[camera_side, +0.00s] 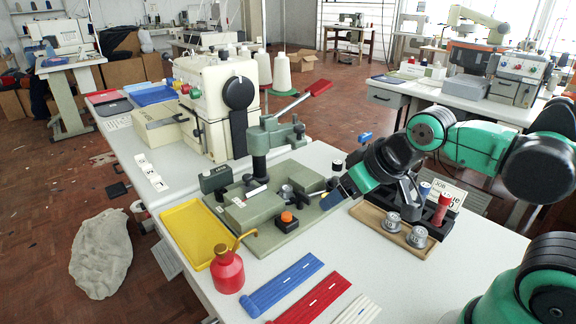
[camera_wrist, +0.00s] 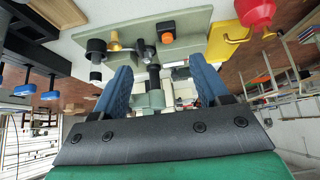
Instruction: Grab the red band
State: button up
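The red band (camera_side: 312,301) lies flat on the white table at the front in the side view, between a blue band (camera_side: 282,284) and some white strips (camera_side: 358,310). Its near end is cut off by the frame. It does not show in the wrist view. My gripper (camera_side: 338,193) is above the right side of the green fixture plate, behind and above the red band and well apart from it. In the wrist view my gripper's two blue fingers (camera_wrist: 163,82) stand wide apart with nothing held between them.
A red oil can (camera_side: 227,271) with a brass spout stands left of the bands, in front of a yellow tray (camera_side: 194,232). The green fixture (camera_side: 268,205) with a red-handled lever stands behind. A wooden tray (camera_side: 393,228) with metal bobbins is at right.

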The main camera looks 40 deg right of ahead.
jog(key=m+g+y, duration=0.1)
jog(key=m+g, duration=0.2)
jog(key=m, duration=0.5)
send_over(307, 309)
jog(key=w+d, duration=0.3)
jog(key=w, duration=0.1)
notch_tip(307, 309, down, 3)
jog(key=s+a+f+m+g, duration=0.1)
jog(key=a+m, duration=0.1)
jog(key=m, duration=0.1)
jog(key=s+a+f+m+g, duration=0.1)
jog(key=a+f+m, duration=0.1)
jog(key=a+m, duration=0.1)
jog(key=s+a+f+m+g, duration=0.1)
jog(key=a+m+g, duration=0.1)
jog(key=a+m, duration=0.1)
jog(key=shift+s+a+f+h, duration=0.1)
jog(key=shift+s+f+h, duration=0.15)
jog(key=shift+h, duration=0.15)
jog(key=shift+s+a+f+m, duration=0.15)
jog(key=shift+a+f+m, duration=0.05)
jog(key=shift+m, duration=0.1)
jog(key=shift+a+f, duration=0.1)
jog(key=shift+f, duration=2.7)
jog(key=c, duration=1)
